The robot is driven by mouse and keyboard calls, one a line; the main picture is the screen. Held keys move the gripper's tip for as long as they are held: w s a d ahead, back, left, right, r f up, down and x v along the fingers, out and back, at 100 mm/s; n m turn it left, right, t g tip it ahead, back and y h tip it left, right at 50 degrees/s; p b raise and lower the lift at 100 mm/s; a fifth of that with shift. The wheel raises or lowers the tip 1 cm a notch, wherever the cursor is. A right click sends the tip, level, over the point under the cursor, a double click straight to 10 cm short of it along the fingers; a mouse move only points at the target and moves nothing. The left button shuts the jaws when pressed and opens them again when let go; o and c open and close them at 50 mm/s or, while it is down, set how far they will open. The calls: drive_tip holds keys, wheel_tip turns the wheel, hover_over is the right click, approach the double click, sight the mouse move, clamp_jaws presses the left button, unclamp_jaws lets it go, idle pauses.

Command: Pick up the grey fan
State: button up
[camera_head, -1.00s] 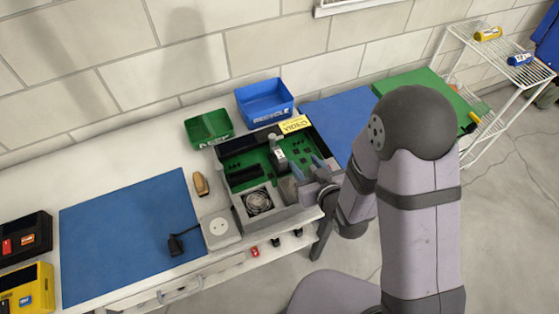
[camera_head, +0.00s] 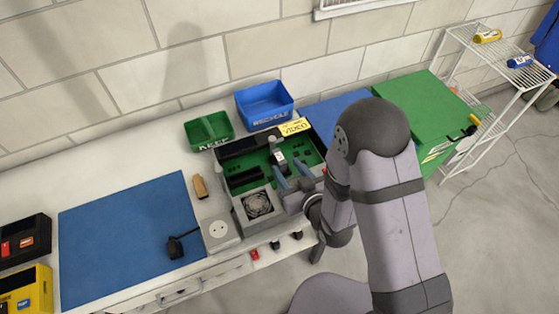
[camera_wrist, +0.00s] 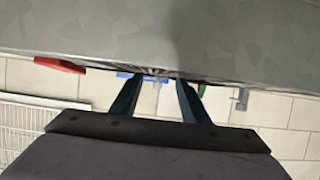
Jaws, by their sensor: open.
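The grey fan (camera_head: 258,205) is a square unit with a dark round grille. It sits in the front left part of the grey open case (camera_head: 235,221), beside the green circuit board (camera_head: 257,160). My gripper (camera_head: 287,169) is over the case's right part, right of the fan and apart from it. Its two blue-grey fingers are spread, with nothing held between them. In the wrist view the open fingers (camera_wrist: 158,84) point at a large grey surface close ahead. The fan cannot be made out there.
A green KEEP bin (camera_head: 209,131) and a blue RECYCLE bin (camera_head: 264,103) stand behind the case. A white socket box (camera_head: 219,233) is left of the fan. A yellow VIDEO card (camera_head: 295,127) lies at the case's back edge. A blue mat (camera_head: 125,235) lies left.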

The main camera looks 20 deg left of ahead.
sight(283, 163)
drive_tip(key=shift+p+x, duration=0.85)
drive_tip(key=shift+x, duration=1.75)
clamp_jaws()
